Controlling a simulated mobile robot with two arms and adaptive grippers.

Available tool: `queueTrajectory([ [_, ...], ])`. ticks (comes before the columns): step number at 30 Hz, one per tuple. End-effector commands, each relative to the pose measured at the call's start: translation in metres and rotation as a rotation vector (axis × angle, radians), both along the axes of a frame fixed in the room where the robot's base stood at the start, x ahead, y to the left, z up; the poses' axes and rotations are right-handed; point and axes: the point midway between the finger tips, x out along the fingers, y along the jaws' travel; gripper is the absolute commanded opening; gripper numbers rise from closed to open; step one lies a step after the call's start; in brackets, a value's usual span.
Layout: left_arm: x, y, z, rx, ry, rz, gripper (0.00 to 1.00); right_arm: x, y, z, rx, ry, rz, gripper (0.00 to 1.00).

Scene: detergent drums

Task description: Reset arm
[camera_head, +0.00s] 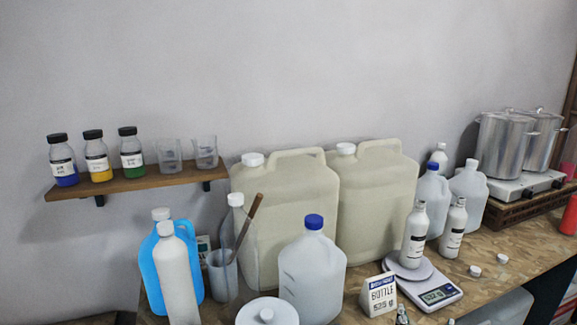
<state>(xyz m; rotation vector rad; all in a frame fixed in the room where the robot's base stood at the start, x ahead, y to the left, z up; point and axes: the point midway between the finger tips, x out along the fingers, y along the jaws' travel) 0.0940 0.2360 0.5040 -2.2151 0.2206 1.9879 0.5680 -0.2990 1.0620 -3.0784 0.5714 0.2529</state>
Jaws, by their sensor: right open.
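Only the tips of my right gripper (426,318) show, at the bottom edge right of centre. The two fingertips stand apart with nothing seen between them, so it is open and empty. They are just below the digital scale (438,297) and right of the white sign card (380,295) reading BOTTLE. A white bottle with a dark label (414,237) stands upright on the scale. The rest of my right arm is out of the picture. My left gripper is not in view.
A blue-capped jug (312,280), large beige drums (285,215) and a beaker with a stick (222,275) crowd the wooden bench. Two loose caps (475,270) lie right of the scale. Metal pots (503,148) stand back right. A wall shelf (140,182) holds small bottles.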

Motion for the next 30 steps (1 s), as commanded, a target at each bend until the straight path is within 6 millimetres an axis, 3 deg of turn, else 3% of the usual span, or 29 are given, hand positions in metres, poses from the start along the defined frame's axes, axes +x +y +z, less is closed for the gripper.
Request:
queueTrajectory([
  [8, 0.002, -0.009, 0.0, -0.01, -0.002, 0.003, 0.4, -0.064, 0.008, -0.055, 0.04, 0.276, 0.02, 0.85],
  [16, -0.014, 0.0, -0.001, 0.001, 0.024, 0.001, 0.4, -0.158, 0.04, -0.108, 0.079, 0.642, 0.144, 0.85],
  [22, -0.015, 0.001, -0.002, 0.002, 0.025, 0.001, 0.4, -0.221, 0.064, -0.127, 0.095, 0.859, 0.262, 0.85],
  [30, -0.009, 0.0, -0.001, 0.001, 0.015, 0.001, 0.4, -0.29, 0.09, -0.134, 0.103, 1.072, 0.414, 0.85],
])
